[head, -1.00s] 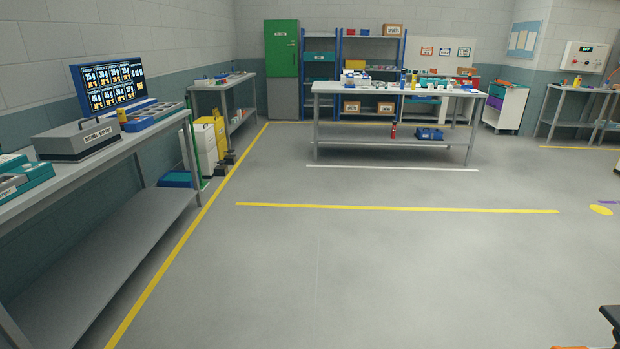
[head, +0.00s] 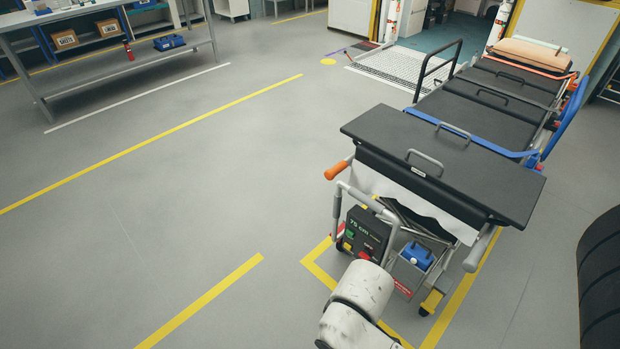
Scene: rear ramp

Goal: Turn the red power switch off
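A black control box (head: 367,233) with a green "75 cm" readout hangs low on the near end of a wheeled stretcher (head: 440,160). My gripper is not in view.
A grey tray with a blue-topped item (head: 417,255) sits right of the box. An orange handle (head: 338,170) sticks out left. A black tyre (head: 602,280) stands at the right edge. A workbench (head: 95,25) is at upper left. The floor between is clear.

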